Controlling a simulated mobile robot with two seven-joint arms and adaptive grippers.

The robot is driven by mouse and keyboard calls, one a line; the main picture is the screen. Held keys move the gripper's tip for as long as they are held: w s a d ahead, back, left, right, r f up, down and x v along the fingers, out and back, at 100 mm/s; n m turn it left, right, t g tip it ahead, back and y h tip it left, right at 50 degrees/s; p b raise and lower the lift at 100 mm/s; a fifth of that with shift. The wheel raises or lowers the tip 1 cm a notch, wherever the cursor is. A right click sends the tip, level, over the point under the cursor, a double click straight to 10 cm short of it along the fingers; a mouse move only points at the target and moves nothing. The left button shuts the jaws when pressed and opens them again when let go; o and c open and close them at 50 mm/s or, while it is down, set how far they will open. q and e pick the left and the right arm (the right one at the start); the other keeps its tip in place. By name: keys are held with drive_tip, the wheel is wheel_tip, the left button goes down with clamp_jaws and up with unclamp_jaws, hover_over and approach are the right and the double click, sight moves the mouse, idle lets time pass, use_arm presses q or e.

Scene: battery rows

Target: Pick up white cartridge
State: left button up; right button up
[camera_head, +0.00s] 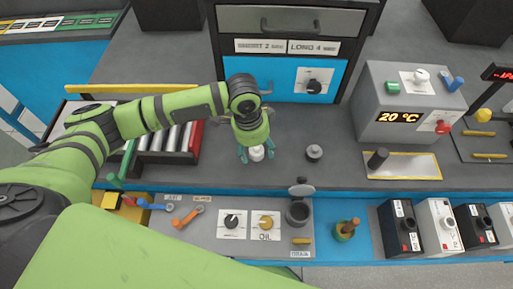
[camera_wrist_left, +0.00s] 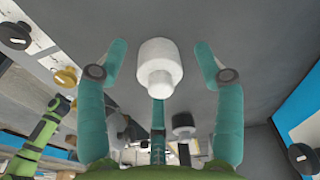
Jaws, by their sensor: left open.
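The white cartridge (camera_head: 257,154) stands on the grey worktop near its middle. In the left wrist view the white cartridge (camera_wrist_left: 158,62) shows as a wide white cylinder with a narrower end facing the camera. My left gripper (camera_head: 256,152) is open, pointing down over the cartridge. In the left wrist view its teal fingers (camera_wrist_left: 160,62) are spread, with the cartridge between them and visible gaps on the left and right. Whether the third finger touches it, I cannot tell. My right gripper is not in view.
A grey knobbed cylinder (camera_head: 314,153) stands just right of the cartridge. A rack of cylinders (camera_head: 165,143) is at left, a temperature box (camera_head: 405,105) at right. A drawer cabinet (camera_head: 290,75) is behind. A lower panel (camera_head: 230,205) with knobs runs along the front.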

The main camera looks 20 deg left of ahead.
sight(255, 148)
use_arm(q)
drive_tip(key=shift+f, duration=0.1)
drive_tip(key=c, duration=1.1)
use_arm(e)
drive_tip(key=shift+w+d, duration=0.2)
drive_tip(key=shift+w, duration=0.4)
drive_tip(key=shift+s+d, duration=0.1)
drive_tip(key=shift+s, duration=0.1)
